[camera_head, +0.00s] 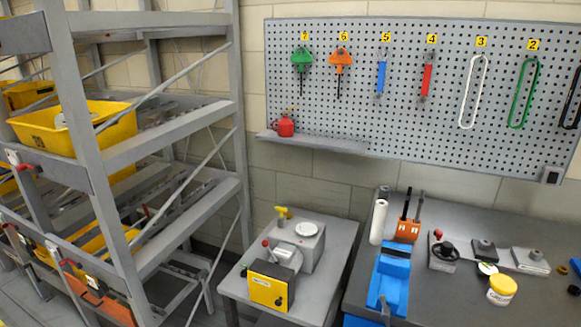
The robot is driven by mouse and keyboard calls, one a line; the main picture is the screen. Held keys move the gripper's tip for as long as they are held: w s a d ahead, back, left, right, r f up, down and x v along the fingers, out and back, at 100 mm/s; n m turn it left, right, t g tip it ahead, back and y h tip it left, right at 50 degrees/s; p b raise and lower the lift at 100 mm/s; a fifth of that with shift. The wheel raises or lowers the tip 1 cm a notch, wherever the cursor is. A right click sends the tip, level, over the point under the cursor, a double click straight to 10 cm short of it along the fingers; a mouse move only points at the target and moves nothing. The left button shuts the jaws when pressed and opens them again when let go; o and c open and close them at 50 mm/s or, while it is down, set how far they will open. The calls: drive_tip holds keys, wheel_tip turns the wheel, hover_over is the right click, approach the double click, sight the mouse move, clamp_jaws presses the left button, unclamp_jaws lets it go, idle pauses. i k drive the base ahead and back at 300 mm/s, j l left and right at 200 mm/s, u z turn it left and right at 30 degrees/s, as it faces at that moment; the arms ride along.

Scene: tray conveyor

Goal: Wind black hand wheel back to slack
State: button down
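A black round wheel (446,250) sits on a small grey block (441,266) on the dark workbench at the right. It looks like the black hand wheel, but it is small in the picture and its turn position cannot be read. A red knob (437,234) stands just behind and left of it. My gripper is not in view, and nothing of my arm covers the wheel.
The dark workbench (350,300) also bears a blue vise (389,277), an orange tool holder (407,230), a white roll (378,222) and a yellow tub (501,290). A yellow-fronted machine (268,290) stands on a grey table. A rack with yellow bins (75,128) fills the left.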

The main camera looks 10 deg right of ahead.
sight(447, 248)
drive_tip(key=z, duration=0.35)
drive_tip(key=k+l+z, duration=0.1)
drive_tip(key=z, duration=0.3)
drive_tip(key=l+z, duration=0.2)
drive_tip(key=z, duration=0.15)
drive_tip(key=k, duration=0.05)
